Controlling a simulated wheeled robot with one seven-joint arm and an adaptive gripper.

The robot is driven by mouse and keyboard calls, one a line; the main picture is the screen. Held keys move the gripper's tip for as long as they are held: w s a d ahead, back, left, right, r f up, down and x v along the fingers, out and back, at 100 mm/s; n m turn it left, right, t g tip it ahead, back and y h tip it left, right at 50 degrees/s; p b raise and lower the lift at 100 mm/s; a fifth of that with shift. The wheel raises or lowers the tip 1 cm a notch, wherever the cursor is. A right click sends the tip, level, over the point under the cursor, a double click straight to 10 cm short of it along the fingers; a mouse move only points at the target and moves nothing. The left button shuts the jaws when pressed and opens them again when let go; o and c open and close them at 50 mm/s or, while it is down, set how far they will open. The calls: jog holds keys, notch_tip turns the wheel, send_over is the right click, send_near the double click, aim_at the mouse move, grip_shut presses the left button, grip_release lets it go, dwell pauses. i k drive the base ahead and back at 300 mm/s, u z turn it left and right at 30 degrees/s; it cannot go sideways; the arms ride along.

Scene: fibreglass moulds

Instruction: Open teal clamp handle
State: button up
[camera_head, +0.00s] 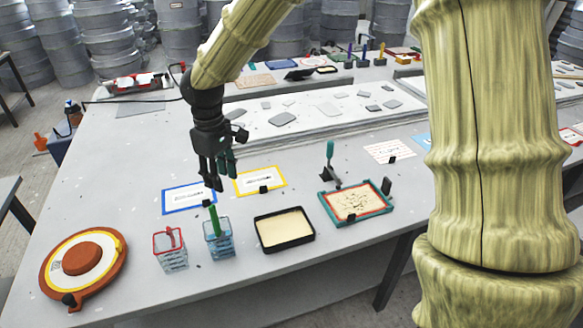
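A toggle clamp with an upright teal handle (330,150) stands at the back edge of a teal-framed mould tray (325,206), right of centre. Its dark base sits by the frame. My gripper (218,178) hangs pointing down, left of the clamp and well apart from it. Its dark fingers look spread, with nothing seen between them. The fingers are above the table near the blue and yellow framed cards. A green handle (213,220) stands in a blue wire basket (218,243) just below the gripper in the picture.
A red basket (171,252), a black tray with a cream fill (284,229) and a round orange mould (82,268) line the front. A blue-framed card (188,198) and a yellow-framed card (260,181) lie behind. Several coloured handles stand at the back.

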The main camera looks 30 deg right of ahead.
aim_at(330, 144)
jog(key=z, duration=1.35)
